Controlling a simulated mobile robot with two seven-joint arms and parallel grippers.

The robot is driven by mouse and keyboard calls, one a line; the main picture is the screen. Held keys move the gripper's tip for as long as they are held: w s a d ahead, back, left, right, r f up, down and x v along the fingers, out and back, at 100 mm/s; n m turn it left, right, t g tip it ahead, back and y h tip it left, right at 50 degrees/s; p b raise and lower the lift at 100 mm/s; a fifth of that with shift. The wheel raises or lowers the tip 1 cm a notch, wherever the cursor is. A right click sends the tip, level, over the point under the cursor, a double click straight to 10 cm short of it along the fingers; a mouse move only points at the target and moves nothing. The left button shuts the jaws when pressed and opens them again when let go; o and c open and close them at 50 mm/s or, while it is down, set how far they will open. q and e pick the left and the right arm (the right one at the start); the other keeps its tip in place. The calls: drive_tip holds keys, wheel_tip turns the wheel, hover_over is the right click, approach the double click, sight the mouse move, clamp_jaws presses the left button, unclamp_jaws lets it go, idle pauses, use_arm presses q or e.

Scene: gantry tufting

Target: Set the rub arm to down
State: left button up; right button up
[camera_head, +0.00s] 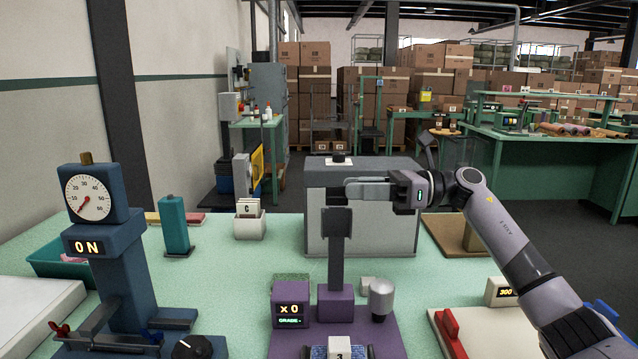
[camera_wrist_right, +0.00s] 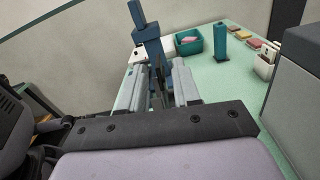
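The rub arm (camera_head: 337,222) is a dark upright bar with a wider block near its top, standing raised on a purple base (camera_head: 335,303). The station's display box (camera_head: 290,303) reads "x0" and "GRADE -". My right gripper (camera_head: 352,188) comes in from the right, with its fingers pointing left at the top of the rub arm, just above the block. In the right wrist view its two grey fingers (camera_wrist_right: 157,88) stand apart with a gap between them. I cannot tell whether they touch the rub arm. My left gripper is not in view.
A large grey box (camera_head: 400,235) stands just behind the rub arm. A blue dial gauge stand (camera_head: 120,255) reading "ON" is at left. A silver knob (camera_head: 381,298) sits beside the purple base. A teal block (camera_head: 175,225) and a card holder (camera_head: 250,225) stand farther back.

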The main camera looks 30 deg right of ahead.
sight(327, 188)
drive_tip(key=p+x, duration=0.1)
drive_tip(key=x, duration=0.4)
drive_tip(key=shift+s+a+r+p, duration=0.1)
drive_tip(key=shift+s+a+p, duration=0.05)
drive_tip(key=shift+p, duration=0.15)
drive_tip(key=shift+w+a, duration=0.3)
drive_tip(key=shift+a, duration=0.1)
clamp_jaws()
idle(0.8)
